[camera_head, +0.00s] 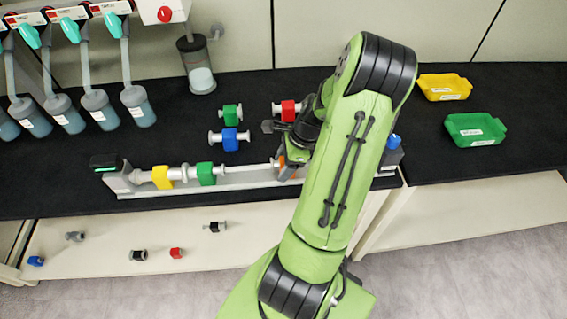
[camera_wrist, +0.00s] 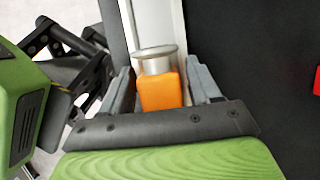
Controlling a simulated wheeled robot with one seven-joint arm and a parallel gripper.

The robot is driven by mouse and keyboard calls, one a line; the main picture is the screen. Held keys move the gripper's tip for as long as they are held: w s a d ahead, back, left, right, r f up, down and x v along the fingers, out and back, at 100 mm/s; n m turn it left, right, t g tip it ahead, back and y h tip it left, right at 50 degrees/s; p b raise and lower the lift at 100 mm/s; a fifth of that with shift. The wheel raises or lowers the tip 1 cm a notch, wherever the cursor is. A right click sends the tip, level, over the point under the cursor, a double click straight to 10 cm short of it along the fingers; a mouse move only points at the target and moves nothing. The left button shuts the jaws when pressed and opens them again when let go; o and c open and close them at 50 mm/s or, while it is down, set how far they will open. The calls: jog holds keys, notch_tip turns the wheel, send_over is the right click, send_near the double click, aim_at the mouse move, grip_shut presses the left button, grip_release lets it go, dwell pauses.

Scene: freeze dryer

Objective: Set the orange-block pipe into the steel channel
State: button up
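The orange-block pipe (camera_wrist: 160,92) is between the fingers of my gripper (camera_wrist: 162,88) in the wrist view. Its round grey flange faces up the picture, and narrow gaps show on both sides of the block, so the fingers look open around it. In the head view only a sliver of the orange block (camera_head: 283,161) shows beside my gripper, at the right part of the steel channel (camera_head: 225,186). The pipe appears in line with the channel. My arm hides the rest, and I cannot tell how fully it is seated.
Yellow-block (camera_head: 162,177) and green-block (camera_head: 206,173) pipes lie in the channel. A green block (camera_head: 231,115), blue block (camera_head: 230,139) and red block (camera_head: 288,110) stand behind it. Yellow (camera_head: 444,87) and green (camera_head: 476,129) trays sit right. Small parts lie on the lower shelf (camera_head: 105,262).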

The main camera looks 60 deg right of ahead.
jog(key=shift+o, duration=1.1)
jog(key=p+v, duration=0.4)
jog(key=v, duration=1.1)
jog(key=shift+r, duration=0.4)
jog(key=shift+d, duration=0.1)
